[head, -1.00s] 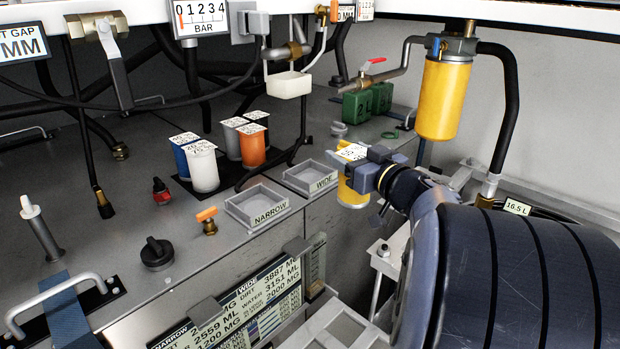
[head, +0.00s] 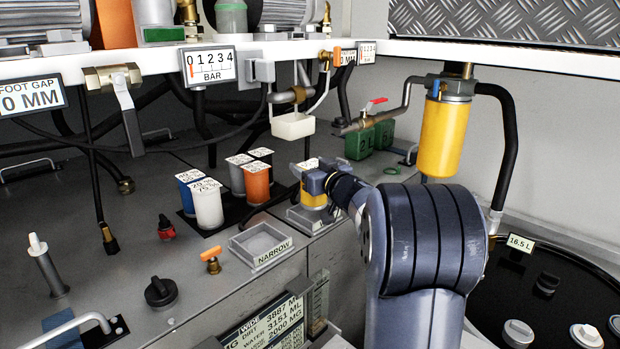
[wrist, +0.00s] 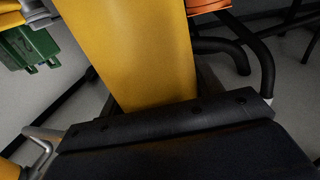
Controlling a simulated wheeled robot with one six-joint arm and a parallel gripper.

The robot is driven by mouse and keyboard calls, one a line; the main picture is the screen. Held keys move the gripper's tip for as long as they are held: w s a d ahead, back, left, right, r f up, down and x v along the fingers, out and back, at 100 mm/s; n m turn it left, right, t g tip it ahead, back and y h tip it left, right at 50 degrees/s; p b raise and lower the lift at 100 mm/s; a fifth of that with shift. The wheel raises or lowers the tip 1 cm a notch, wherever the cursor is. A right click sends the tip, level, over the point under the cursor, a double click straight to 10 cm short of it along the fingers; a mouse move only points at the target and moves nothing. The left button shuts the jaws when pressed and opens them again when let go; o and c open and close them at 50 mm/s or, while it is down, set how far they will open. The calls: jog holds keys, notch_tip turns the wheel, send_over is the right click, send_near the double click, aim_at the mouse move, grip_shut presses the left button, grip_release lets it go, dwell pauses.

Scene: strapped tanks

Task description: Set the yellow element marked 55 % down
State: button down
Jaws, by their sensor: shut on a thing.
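My gripper (head: 316,184) is shut on the yellow element (head: 312,201), a short cylinder with a white printed label on top. The label is partly hidden by my gripper and its figures cannot be read. The element is upright at the WIDE tray (head: 297,221), a shallow square grey tray right of the NARROW tray (head: 262,245). I cannot tell whether its base touches the tray floor. The tray's right side is hidden behind my arm. In the wrist view the yellow element (wrist: 135,50) fills the upper middle, against the dark gripper body. The NARROW tray is empty.
Blue (head: 185,187), white (head: 208,207), grey (head: 237,178) and orange (head: 256,185) elements stand close together on the left. A yellow filter (head: 444,138) hangs at right. An orange-handled valve (head: 211,258) stands by the NARROW tray.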

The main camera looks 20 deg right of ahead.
jog(key=shift+w+f, duration=0.1)
jog(key=shift+f, duration=1.6)
jog(key=shift+f, duration=0.1)
jog(key=shift+f, duration=0.15)
jog(key=shift+c, duration=1.9)
grip_release()
jog(key=shift+r, duration=0.3)
jog(key=s+d+b, duration=0.1)
jog(key=s+b, duration=0.1)
jog(key=s, duration=1)
jog(key=shift+d+f, duration=0.15)
jog(key=shift+d, duration=0.1)
